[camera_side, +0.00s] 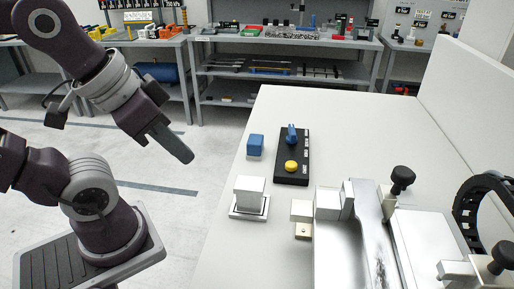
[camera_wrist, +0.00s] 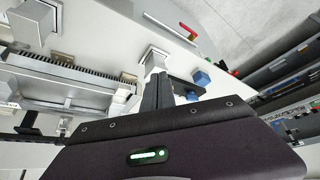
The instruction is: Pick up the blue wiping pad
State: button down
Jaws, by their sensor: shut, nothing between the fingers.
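A small blue block, which looks like the wiping pad (camera_side: 255,142), stands near the left edge of the white table, left of a black panel. A blue block also shows in the wrist view (camera_wrist: 200,78), right of the fingers. My gripper (camera_side: 184,155) is shut and empty. It hangs tilted in the air, left of the table edge and apart from the blue block. In the wrist view its fingers (camera_wrist: 157,80) lie together and touch nothing that I can see.
The black panel (camera_side: 292,174) carries a blue knob (camera_side: 291,133) and a yellow button (camera_side: 291,166). A silver block on a plate (camera_side: 249,196) stands nearer. A metal fixture with black knobs (camera_side: 370,235) fills the table's right front. The table's far part is clear.

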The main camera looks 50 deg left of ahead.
jog(key=c, duration=2.1)
grip_release()
jog(key=o, duration=1.3)
jog(key=shift+c, duration=0.2)
jog(key=n+g, duration=0.6)
jog(key=n, duration=0.3)
send_over(255, 139)
jog(key=f, duration=0.8)
jog(key=shift+d, duration=0.2)
jog(key=f, duration=0.7)
jog(key=shift+a+f, duration=0.25)
jog(key=shift+f, duration=0.05)
